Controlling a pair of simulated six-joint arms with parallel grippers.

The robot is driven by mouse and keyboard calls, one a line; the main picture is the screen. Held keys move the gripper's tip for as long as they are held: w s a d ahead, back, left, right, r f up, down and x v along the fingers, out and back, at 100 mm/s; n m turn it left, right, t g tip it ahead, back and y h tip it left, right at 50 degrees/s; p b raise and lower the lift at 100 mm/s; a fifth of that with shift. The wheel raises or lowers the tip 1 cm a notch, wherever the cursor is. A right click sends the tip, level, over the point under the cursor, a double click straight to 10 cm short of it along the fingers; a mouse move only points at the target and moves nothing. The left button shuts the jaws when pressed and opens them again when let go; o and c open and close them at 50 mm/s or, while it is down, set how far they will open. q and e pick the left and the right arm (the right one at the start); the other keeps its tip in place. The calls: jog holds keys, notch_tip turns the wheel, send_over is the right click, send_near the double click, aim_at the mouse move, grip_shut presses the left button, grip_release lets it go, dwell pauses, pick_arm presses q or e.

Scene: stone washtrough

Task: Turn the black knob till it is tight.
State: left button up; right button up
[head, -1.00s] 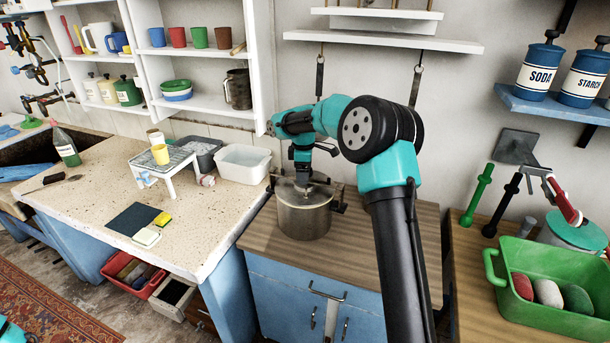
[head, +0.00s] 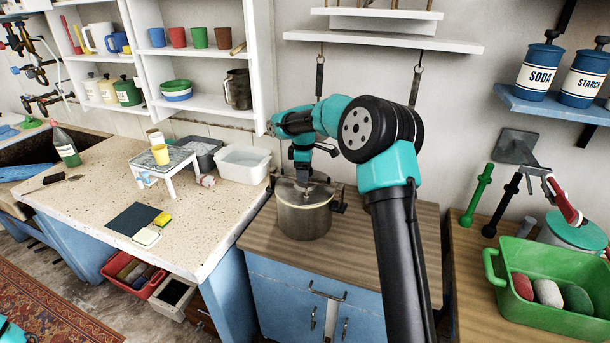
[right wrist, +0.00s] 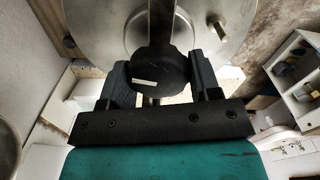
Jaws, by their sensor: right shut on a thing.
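The black knob (right wrist: 158,75) shows in the right wrist view, round with a short white mark on it, in front of the pot's metal lid (right wrist: 212,30). My right gripper (right wrist: 160,84) has one finger on each side of the knob and is shut on it. In the head view the steel pot (head: 304,219) stands on the wooden-topped blue cabinet, and my right gripper (head: 303,180) points down at its lid from above. The knob itself is too small and covered to make out there. My left gripper does not show in either view.
Two hanging shelves (head: 385,40) are on the wall above the pot. A white tub (head: 243,164) and a small white rack (head: 165,160) stand on the counter to the left.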

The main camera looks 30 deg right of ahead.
jog(key=m, duration=0.4)
jog(key=shift+w, duration=0.1)
jog(key=m, duration=0.7)
jog(key=shift+m, duration=0.3)
jog(key=m, duration=0.3)
jog(key=shift+m, duration=0.4)
jog(key=o, duration=0.7)
jog(key=shift+o, duration=0.2)
